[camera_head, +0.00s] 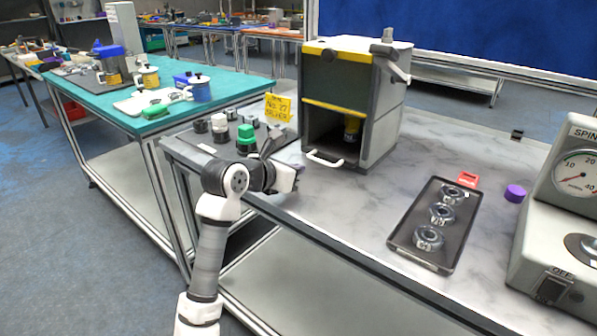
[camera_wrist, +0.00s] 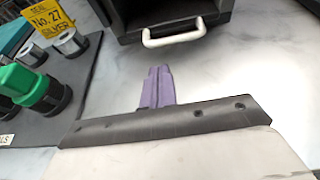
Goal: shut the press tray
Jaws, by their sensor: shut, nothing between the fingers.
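The press (camera_head: 385,110) is a grey box with yellow edges on the marble-topped bench, its lower front open and dark inside. A white loop handle (camera_head: 325,160) of the press tray is at the foot of this opening; the handle also shows at the top of the wrist view (camera_wrist: 174,40). How far the tray is out is hard to tell. A part with a yellow band (camera_head: 352,130) stands inside the opening. My gripper (camera_head: 298,168) is shut and empty, left of and nearer than the handle, apart from it. Its purple fingers (camera_wrist: 158,72) point toward the press in the wrist view.
A dark board (camera_head: 215,150) with several cups, one green-topped, and a yellow sign (camera_head: 278,107) stand left of my gripper. A black tray (camera_head: 410,235) with metal rings, a purple cap (camera_head: 515,193) and a dial machine (camera_head: 565,220) are to the right. Bench between is clear.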

